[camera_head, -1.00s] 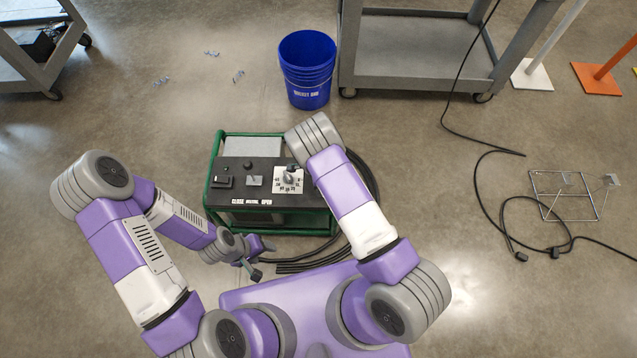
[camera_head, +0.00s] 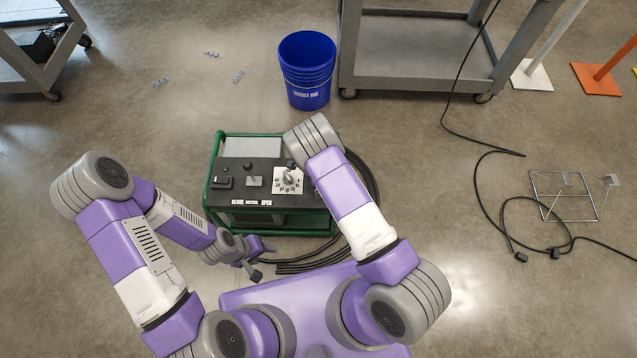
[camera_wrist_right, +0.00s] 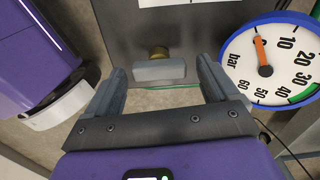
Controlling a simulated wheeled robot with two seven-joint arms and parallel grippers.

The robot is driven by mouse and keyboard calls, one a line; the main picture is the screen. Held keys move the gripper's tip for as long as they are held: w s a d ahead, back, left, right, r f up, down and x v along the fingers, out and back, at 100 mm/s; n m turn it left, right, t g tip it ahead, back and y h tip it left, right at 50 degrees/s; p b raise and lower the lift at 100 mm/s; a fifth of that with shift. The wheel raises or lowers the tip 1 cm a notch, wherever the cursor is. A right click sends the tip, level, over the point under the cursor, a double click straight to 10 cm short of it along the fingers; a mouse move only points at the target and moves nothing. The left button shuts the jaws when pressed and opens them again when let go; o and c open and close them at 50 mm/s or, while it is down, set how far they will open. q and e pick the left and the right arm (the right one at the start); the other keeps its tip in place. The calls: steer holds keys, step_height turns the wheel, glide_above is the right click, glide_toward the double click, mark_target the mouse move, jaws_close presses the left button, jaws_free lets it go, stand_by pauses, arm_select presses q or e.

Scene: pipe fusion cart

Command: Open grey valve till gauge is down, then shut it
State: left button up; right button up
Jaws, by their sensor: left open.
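In the right wrist view, the grey valve handle (camera_wrist_right: 158,71) is a flat bar on a brass stem (camera_wrist_right: 158,52), in front of a grey metal plate. My right gripper (camera_wrist_right: 160,82) is open, its fingers on either side of the handle with gaps to both. The handle lies crosswise between them. The round gauge (camera_wrist_right: 270,62) with a blue rim, marked bar, is at the right. Its orange needle points to the low end, left of the 10 mark. In the head view my right gripper is hidden. My left gripper (camera_head: 262,260) is open and empty in front of the green-framed unit.
The green-framed unit (camera_head: 212,190) has a black panel with a lever and a CLOSE/OPEN label. Black hoses (camera_head: 300,266) lie beside it. A blue bucket (camera_head: 307,70) and a grey cart (camera_head: 420,79) stand behind. A cable and wire stand (camera_head: 565,218) lie at right.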

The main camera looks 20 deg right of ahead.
step_height(320, 180, up, 7)
steer(key=p, duration=0.2)
steer(key=shift+p, duration=0.4)
steer(key=shift+r, duration=0.3)
steer(key=shift+c, duration=0.4)
